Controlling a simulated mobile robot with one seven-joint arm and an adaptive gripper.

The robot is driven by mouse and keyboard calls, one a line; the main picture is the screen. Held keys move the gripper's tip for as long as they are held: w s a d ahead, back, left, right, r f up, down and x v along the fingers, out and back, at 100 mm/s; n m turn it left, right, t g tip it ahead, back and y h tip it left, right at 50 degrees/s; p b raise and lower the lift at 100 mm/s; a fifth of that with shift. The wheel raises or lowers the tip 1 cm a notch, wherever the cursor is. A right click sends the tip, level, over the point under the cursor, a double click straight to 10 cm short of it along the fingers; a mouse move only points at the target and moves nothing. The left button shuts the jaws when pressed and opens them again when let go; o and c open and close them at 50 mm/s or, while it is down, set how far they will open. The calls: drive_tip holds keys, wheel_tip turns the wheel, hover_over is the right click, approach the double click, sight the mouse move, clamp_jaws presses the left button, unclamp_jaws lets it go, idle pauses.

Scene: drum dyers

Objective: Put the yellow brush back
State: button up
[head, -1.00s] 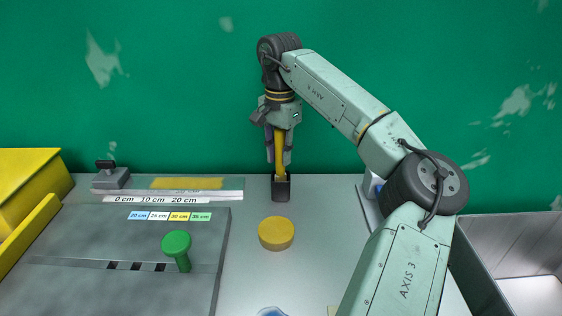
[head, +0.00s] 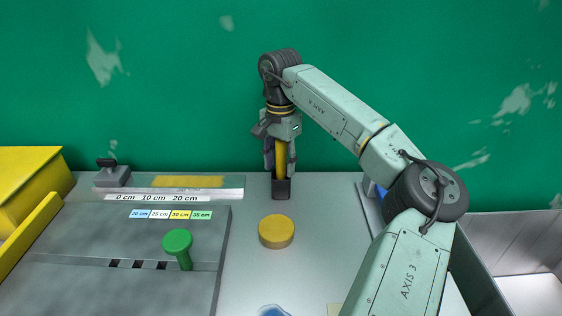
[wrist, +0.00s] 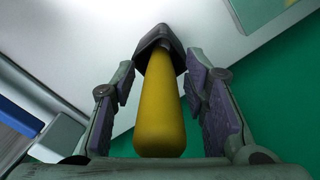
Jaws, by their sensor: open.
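The yellow brush (head: 280,160) stands upright with its lower end in a small dark holder (head: 281,189) at the back of the table. In the wrist view its yellow handle (wrist: 160,115) points toward the camera and its far end sits in the dark holder (wrist: 160,45). My gripper (head: 281,165) is around the handle from above. In the wrist view my gripper (wrist: 165,90) is open, with a gap between each finger pad and the handle. The brush's bristle end is hidden in the holder.
A round yellow disc (head: 276,231) lies in front of the holder. A green knob (head: 178,247) stands on the grey panel (head: 100,235) at left. A ruler plate (head: 150,197) lies behind it. A grey metal bin (head: 510,250) is at right. The table between is mostly clear.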

wheel_tip(320, 180, up, 12)
drive_tip(key=shift+r+b, duration=0.15)
drive_tip(key=shift+b, duration=0.55)
drive_tip(key=shift+a, duration=0.1)
drive_tip(key=shift+c, duration=0.5)
idle(1.4)
